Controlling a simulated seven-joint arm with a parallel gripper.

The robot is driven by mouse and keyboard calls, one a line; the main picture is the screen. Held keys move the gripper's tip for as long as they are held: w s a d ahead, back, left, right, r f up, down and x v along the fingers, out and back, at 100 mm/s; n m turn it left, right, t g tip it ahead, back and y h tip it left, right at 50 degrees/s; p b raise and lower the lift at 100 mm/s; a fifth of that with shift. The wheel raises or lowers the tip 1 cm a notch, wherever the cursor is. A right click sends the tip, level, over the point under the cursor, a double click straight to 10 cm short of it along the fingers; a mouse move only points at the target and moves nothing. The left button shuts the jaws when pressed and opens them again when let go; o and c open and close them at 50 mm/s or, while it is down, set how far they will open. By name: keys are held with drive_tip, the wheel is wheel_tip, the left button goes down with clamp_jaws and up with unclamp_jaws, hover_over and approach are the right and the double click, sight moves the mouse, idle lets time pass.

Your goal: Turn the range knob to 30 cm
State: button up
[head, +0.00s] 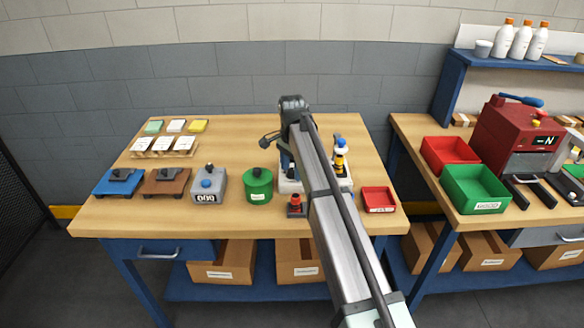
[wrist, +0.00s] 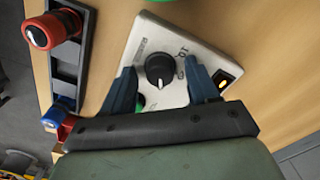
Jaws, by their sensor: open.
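The black range knob (wrist: 160,70) sits on a light grey panel (wrist: 199,46) in the wrist view. Markings are printed around it, including one that looks like 10, but I cannot read the setting the knob points at. My gripper (wrist: 160,66) is open, with one blue finger on each side of the knob. A gap shows between the knob and each finger, so neither seems to touch it. In the head view, the panel's white base (head: 289,186) is mostly hidden behind my arm, and so is the knob.
In the head view, a green round container (head: 258,188) stands left of the panel, and a red tray (head: 378,200) lies right. A small yellow window (wrist: 225,82) glows on the panel.

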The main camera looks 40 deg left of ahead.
sight(292, 170)
wheel_tip(292, 170, up, 14)
idle(0.6)
drive_tip(key=shift+f, duration=0.1)
idle(0.4)
